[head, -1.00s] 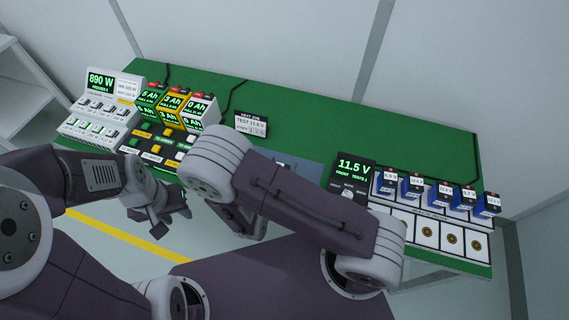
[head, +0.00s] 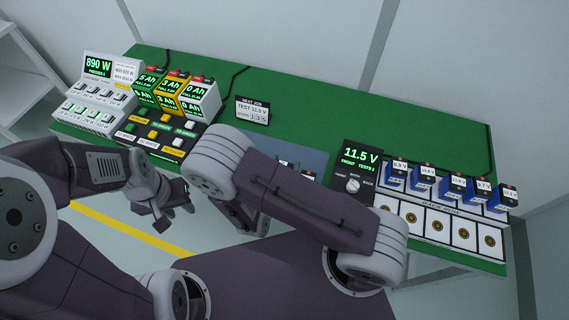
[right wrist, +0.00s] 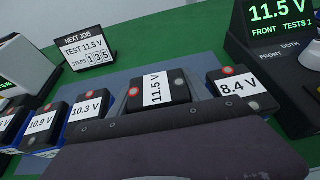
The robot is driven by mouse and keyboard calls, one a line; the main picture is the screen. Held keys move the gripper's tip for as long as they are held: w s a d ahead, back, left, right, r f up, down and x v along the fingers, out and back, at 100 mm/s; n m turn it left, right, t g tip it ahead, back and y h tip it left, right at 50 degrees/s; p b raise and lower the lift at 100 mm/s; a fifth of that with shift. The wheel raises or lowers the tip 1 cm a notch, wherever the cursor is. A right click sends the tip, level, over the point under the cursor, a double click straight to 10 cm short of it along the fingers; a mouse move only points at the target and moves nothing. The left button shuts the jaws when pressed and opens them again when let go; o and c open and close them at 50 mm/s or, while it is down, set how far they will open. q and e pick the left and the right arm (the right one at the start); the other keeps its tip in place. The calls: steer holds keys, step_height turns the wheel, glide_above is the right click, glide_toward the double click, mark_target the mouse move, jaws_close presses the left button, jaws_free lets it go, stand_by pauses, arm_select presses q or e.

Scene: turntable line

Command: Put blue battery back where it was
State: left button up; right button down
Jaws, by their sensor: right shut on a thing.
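The battery labelled 11.5 V (right wrist: 158,89) is in the middle of the right wrist view. It has a dark top with a red terminal, and its label is turned sideways. My left gripper (head: 172,218) hangs empty and open in front of the bench.
A tester (head: 357,165) reading 11.5 V stands right of the grey-blue mat (head: 312,160). Several blue batteries (head: 422,183) stand in a row at the right. A NEXT JOB sign (head: 252,111), chargers (head: 172,95) and a button panel (head: 152,139) stand left. The green bench (head: 310,105) is clear behind.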

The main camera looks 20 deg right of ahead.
steer(key=shift+f+b, duration=0.55)
steer(key=shift+f, duration=0.05)
steer(key=shift+c, duration=2)
jaws_free()
